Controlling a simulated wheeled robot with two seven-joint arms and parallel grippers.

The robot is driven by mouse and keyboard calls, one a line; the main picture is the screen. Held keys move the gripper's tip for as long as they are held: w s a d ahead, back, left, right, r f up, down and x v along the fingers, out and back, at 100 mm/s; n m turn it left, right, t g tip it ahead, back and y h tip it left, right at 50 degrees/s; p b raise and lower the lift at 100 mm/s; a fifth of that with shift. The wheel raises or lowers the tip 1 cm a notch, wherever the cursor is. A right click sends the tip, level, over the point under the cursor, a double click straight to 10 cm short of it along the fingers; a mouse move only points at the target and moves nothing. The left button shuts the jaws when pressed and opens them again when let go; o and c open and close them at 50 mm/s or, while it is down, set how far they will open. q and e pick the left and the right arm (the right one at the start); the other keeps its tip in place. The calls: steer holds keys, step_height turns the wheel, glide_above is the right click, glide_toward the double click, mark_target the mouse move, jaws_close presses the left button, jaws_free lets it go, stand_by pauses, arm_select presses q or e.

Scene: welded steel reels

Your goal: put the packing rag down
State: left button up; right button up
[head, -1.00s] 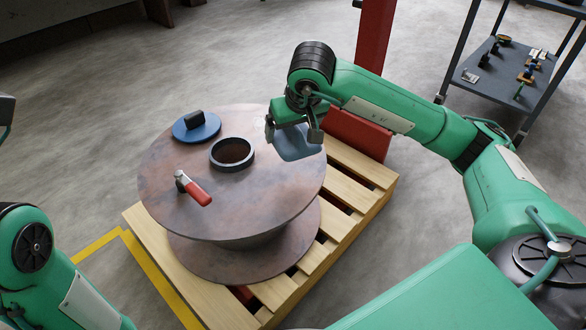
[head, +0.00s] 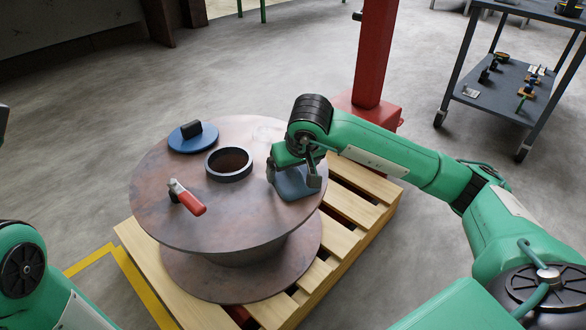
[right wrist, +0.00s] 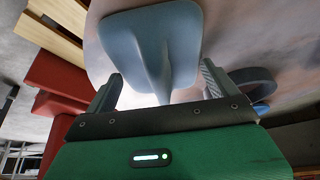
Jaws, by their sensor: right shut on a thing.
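The packing rag (head: 291,187) is a blue-grey cloth at the right side of the rusty reel's top flange (head: 235,225). My right gripper (head: 297,178) is shut on it from above. In the right wrist view the rag (right wrist: 150,45) spreads out with a raised fold pointing towards my gripper (right wrist: 162,88). The rag is at or just above the flange; I cannot tell whether it touches. My right wrist hides part of it in the head view. My left arm shows at the lower left, but its gripper is out of view.
On the flange are a dark ring (head: 229,164) around the centre hole, a blue disc (head: 193,137) with a black block, and a red-handled clamp (head: 188,198). The reel stands on a wooden pallet (head: 350,208). A red post (head: 376,60) and a grey cart (head: 500,92) stand behind.

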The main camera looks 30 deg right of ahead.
steer(key=shift+f, duration=0.25)
steer(key=o, duration=0.8)
steer(key=shift+r, duration=0.1)
steer(key=shift+c, duration=0.2)
steer(key=shift+r, duration=0.1)
